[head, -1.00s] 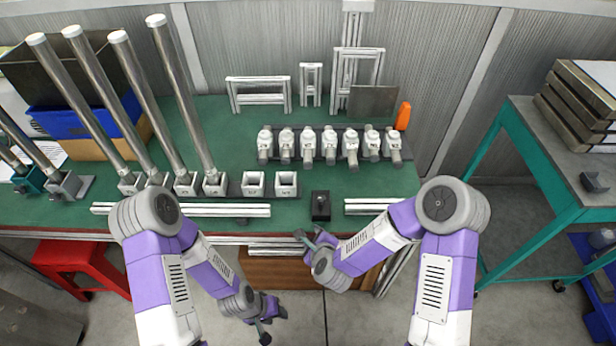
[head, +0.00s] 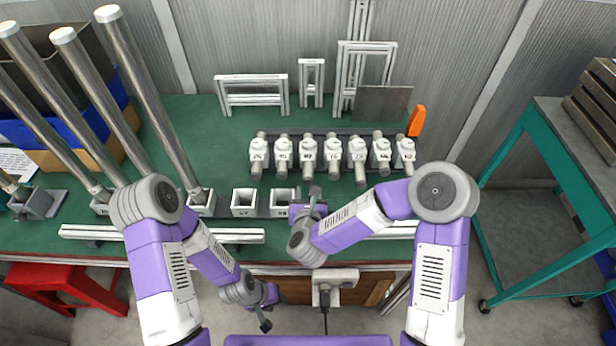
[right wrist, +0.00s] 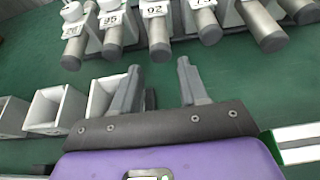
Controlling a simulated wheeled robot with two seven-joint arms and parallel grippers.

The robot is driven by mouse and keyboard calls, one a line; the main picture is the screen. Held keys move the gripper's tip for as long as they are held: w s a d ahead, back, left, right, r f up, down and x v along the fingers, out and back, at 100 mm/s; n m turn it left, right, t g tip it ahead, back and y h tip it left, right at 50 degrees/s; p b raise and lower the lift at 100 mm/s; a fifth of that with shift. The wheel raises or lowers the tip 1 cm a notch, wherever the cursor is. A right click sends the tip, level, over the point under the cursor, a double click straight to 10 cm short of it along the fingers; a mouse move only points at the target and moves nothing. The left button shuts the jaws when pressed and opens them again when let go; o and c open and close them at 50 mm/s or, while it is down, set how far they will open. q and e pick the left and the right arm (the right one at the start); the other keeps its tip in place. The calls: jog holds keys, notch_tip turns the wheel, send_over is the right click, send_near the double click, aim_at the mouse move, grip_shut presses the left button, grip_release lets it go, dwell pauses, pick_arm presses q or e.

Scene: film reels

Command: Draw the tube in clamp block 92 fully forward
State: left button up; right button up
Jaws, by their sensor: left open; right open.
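Clamp block 92 (head: 307,152) is the third from the left in a row of white numbered clamp blocks at the back of the bench. Its grey tube (head: 308,174) points toward me, with its front end showing below the block. In the right wrist view, the label 92 (right wrist: 155,11) is at the top, with the tube (right wrist: 160,46) under it. My right gripper (head: 311,194) is open, in front of this tube and apart from it. Its spread fingers (right wrist: 158,82) show empty in the right wrist view. My left gripper (head: 264,312) is open and low, in front of the bench.
Neighbouring tubes (head: 281,172) (head: 335,173) stand close on both sides. White square sockets (head: 245,203) and tall metal tubes (head: 150,95) are at the left. White rails (head: 190,233) lie along the front edge. Green bench top (head: 205,130) is clear left of the row.

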aim_at(308, 183)
jog(key=shift+b+x, duration=0.45)
jog(key=shift+x, duration=2.45)
jog(key=shift+c, duration=0.2)
grip_shut()
jog(key=shift+s+f, duration=0.1)
